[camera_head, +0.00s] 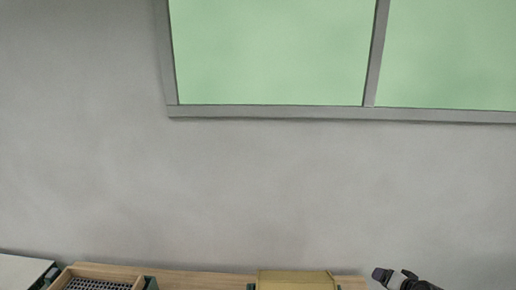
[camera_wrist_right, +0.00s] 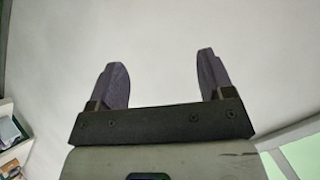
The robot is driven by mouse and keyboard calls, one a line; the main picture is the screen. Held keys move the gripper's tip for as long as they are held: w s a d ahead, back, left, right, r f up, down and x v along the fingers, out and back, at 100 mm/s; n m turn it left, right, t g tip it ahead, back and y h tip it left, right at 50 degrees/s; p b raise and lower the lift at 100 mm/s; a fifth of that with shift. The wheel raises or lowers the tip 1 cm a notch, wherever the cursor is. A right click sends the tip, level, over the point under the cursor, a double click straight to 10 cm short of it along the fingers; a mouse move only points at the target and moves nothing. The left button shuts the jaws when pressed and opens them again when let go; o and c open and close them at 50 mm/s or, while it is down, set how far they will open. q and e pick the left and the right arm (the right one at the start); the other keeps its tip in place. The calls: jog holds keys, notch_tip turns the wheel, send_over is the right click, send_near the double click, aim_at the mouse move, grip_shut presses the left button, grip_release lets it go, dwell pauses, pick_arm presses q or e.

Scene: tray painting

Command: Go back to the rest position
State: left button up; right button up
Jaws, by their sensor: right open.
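My right gripper (camera_head: 396,276) shows at the lower right edge of the head view, dark and raised in front of the grey wall. In the right wrist view the same gripper (camera_wrist_right: 160,85) has its two dark fingers wide apart, with nothing between them. Only a plain pale surface lies behind the fingers. My left gripper is in neither view.
A wooden table (camera_head: 190,279) runs along the bottom of the head view. A wood-framed tray with a dark grid (camera_head: 143,281) stands at its left, and a yellowish box (camera_head: 297,279) nearer the right. A window frame (camera_head: 300,113) is on the wall above.

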jog(key=s+a+r+n+h, duration=0.1)
jog(key=s+a+r+n, duration=0.2)
jog(key=r, duration=0.4)
jog(key=s+a+r+n+h+p, duration=0.15)
jog(key=s+a, duration=0.25)
jog(key=s, duration=0.5)
jog(key=s+a+n+p, duration=0.2)
jog(key=s+a, duration=0.2)
jog(key=s, duration=0.4)
jog(key=s+a+f+n+g+p, duration=0.1)
jog(key=s+f, duration=0.4)
jog(key=s, duration=0.8)
jog(key=s+a+f+n+g+y+p, duration=0.1)
jog(key=s+a+f+g+p, duration=0.2)
jog(key=s, duration=0.9)
notch_tip(320, 180, down, 3)
jog(key=a+g, duration=0.2)
jog(key=shift+s+a+f+g, duration=0.2)
jog(key=shift+s+a+g, duration=0.1)
jog(key=shift+s+a, duration=0.1)
jog(key=shift+s+f, duration=0.1)
jog(key=shift+s, duration=0.15)
jog(key=shift+c, duration=1)
